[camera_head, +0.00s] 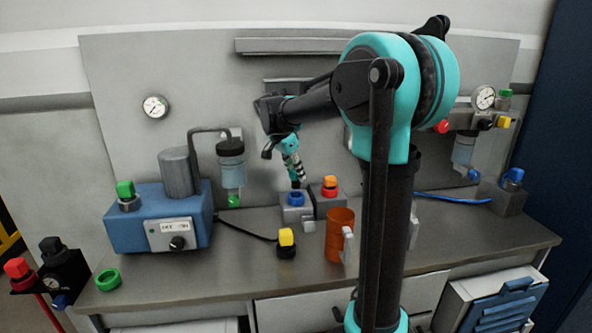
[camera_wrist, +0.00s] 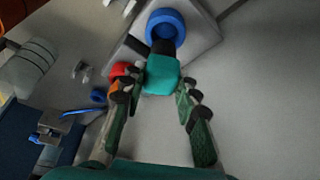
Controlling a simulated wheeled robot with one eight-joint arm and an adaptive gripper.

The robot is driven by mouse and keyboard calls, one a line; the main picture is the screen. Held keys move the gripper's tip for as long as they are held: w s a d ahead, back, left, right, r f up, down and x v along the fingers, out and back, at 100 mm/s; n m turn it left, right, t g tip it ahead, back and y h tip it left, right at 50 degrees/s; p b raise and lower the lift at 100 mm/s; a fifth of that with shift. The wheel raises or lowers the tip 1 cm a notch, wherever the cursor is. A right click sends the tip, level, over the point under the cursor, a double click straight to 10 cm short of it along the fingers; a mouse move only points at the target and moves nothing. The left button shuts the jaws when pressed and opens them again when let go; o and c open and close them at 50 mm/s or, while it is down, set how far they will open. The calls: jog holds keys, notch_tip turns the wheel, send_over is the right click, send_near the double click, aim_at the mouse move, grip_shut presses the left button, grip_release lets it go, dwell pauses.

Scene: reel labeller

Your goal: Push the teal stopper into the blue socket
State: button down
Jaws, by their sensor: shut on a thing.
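The teal stopper (camera_wrist: 161,76) sits between the fingertips of my gripper (camera_wrist: 160,88) in the wrist view, its dark narrower end pointing at the blue socket (camera_wrist: 165,24). That dark end overlaps the socket's ring in this view; I cannot tell whether it is inside or just above it. In the head view my gripper (camera_head: 298,183) points down just over the blue socket (camera_head: 296,199), which sits on a grey block. The stopper is too small to make out there.
A red and orange stopper (camera_head: 330,186) stands on the grey block just right of the socket. An orange cup (camera_head: 339,236) and a yellow-topped black knob (camera_head: 286,241) are in front. A blue machine (camera_head: 155,217) stands left. The front left bench has a green ring (camera_head: 108,280).

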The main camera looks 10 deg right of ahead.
aim_at(296, 186)
jog(key=shift+f, duration=2.45)
jog(key=shift+f, duration=0.45)
dwell(0.8)
jog(key=c, duration=1.1)
grip_release()
jog(key=shift+o, duration=0.2)
jog(key=v, duration=1.2)
